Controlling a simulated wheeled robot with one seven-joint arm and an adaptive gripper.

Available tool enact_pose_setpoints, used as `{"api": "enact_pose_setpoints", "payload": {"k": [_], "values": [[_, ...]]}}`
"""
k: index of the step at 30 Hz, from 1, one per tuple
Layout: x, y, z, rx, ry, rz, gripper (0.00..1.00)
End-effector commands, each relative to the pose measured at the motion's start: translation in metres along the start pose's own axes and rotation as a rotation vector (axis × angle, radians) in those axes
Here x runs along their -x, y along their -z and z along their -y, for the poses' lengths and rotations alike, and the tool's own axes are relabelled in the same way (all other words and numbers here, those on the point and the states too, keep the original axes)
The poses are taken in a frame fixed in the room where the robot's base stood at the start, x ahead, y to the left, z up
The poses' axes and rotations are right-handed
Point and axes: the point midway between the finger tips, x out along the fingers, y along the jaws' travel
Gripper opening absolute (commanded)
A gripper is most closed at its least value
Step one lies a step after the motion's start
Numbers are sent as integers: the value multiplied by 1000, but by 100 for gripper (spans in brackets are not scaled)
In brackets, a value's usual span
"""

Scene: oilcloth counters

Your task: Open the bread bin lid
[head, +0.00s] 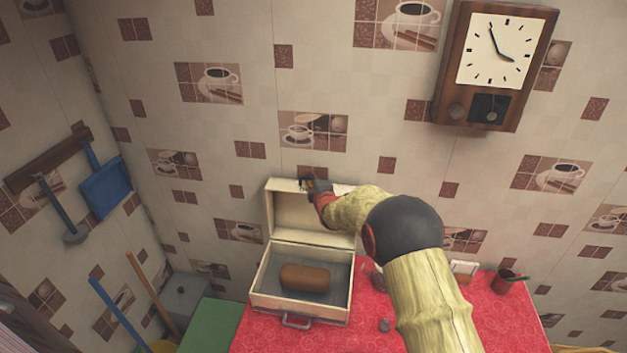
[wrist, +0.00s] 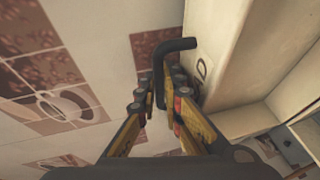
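The bread bin (head: 300,308) is a cream box on the red counter. Its lid (head: 302,212) stands raised, near upright, at the back by the tiled wall, and the inside is exposed. A brown loaf (head: 305,278) lies in the bin. My gripper (head: 308,185) is at the top edge of the lid. In the wrist view, the dark bent lid handle (wrist: 175,45) runs down between the fingers of my gripper (wrist: 164,95), which sit close on both sides of it. The lid (wrist: 235,50) fills the right of that view.
A wall clock (head: 495,65) hangs upper right. A blue dustpan (head: 103,183) hangs at left. A green surface (head: 212,326) lies left of the bin.

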Motion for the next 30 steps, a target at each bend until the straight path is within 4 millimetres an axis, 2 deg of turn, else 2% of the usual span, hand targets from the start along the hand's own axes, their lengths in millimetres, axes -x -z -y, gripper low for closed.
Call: {"api": "enact_pose_setpoints", "payload": {"k": [23,30], "values": [[0,0,2,0,1,0,0],[15,8,8,21,-53,-3,0]]}}
